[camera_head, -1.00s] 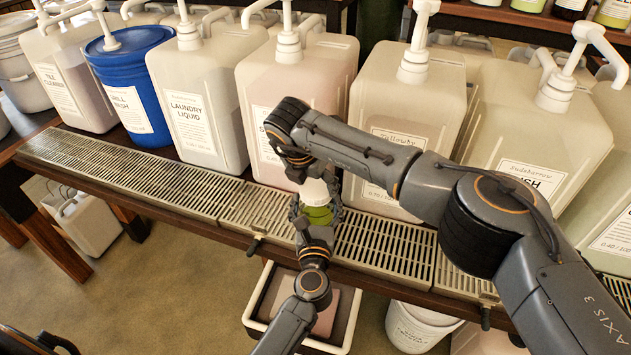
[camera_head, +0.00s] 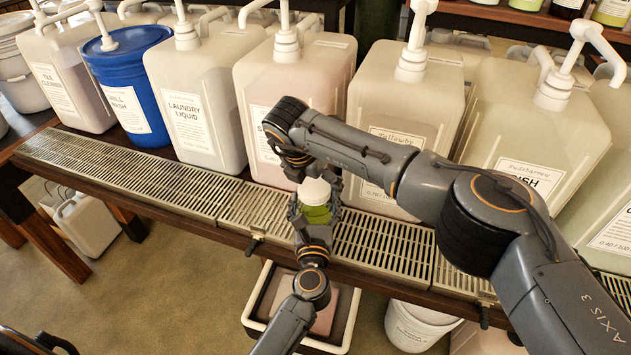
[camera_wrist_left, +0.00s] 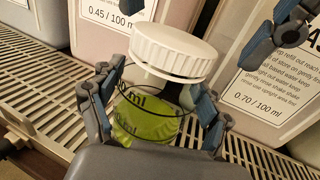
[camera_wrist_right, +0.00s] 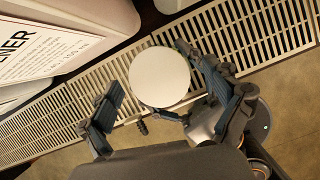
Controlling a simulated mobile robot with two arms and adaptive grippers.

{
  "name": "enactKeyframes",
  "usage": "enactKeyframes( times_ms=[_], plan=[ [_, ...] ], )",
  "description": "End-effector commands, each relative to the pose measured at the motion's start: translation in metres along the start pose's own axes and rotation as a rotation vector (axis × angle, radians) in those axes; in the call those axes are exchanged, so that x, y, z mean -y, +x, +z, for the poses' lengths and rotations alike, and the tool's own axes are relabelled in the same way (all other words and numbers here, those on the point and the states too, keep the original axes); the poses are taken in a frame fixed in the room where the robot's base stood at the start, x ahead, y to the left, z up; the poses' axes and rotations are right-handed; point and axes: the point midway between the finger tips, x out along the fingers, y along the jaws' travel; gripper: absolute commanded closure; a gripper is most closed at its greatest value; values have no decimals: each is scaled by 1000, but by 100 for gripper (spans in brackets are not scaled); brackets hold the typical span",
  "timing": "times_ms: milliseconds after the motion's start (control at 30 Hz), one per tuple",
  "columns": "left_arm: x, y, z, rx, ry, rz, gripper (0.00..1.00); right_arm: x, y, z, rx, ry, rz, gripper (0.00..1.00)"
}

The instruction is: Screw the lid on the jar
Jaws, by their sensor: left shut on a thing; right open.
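The jar (camera_head: 317,214) is clear, with green contents, and stands upright in my left gripper (camera_head: 315,208). The left wrist view shows that gripper's fingers on both sides of the jar (camera_wrist_left: 145,118). The white ribbed lid (camera_head: 314,190) is on the jar's mouth. In the left wrist view the lid (camera_wrist_left: 172,50) looks slightly tilted; how far it is seated I cannot tell. My right gripper (camera_wrist_right: 150,68) is open over the lid (camera_wrist_right: 160,77), its fingers apart on either side. Its fingertips also show above the lid in the left wrist view.
A metal drip grating (camera_head: 130,178) runs along the shelf front below the jar. Large pump containers stand close behind, including a laundry liquid one (camera_head: 205,115) and a blue bucket (camera_head: 130,80). A white-rimmed tray (camera_head: 345,315) and a white bucket (camera_head: 415,325) are below.

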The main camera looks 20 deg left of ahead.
Motion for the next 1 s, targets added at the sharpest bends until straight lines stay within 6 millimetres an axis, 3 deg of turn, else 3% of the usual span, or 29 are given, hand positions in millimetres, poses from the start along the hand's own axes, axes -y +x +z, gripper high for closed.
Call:
enactKeyframes(
  times_ms=[500,1000],
  plan=[
    [0,0,0,-1,0,-1,70,2,0,1,-1,-695,291,10],
    [0,0,0,-1,0,0,70,0,0,1,0,-1171,487,10]
  ],
)
